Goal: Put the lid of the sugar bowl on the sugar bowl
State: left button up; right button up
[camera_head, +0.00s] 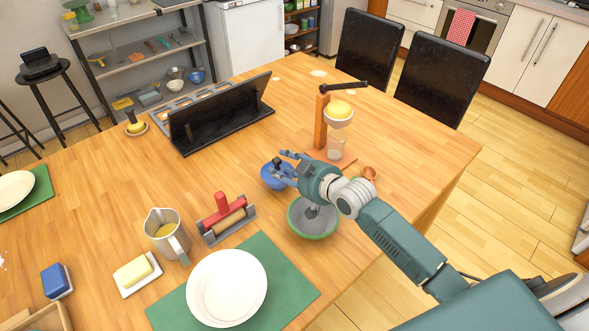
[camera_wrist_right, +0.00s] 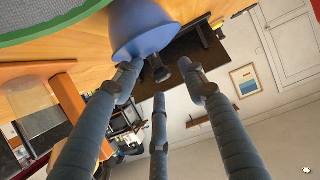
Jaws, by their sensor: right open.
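The blue sugar bowl (camera_head: 272,180) stands on the table just left of my right gripper in the head view. It also shows in the right wrist view (camera_wrist_right: 143,28). A dark knob, which looks like the lid's (camera_head: 277,162), rises at its top; it shows in the right wrist view too (camera_wrist_right: 156,71). The lid's plate is mostly hidden, so I cannot tell whether it sits flat. My right gripper (camera_head: 284,163) is open, its fingers (camera_wrist_right: 160,85) spread around the knob and apparently apart from it. My left gripper is not in view.
A green-rimmed bowl (camera_head: 299,231) stands below my right wrist. A wooden stand (camera_head: 320,122) with a yellow-filled cup and a glass (camera_head: 335,149) is behind.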

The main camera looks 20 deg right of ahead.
jog(key=v, duration=1.1)
jog(key=shift+r, duration=0.15)
jog(key=shift+s+d, duration=0.1)
jog(key=shift+s, duration=0.05)
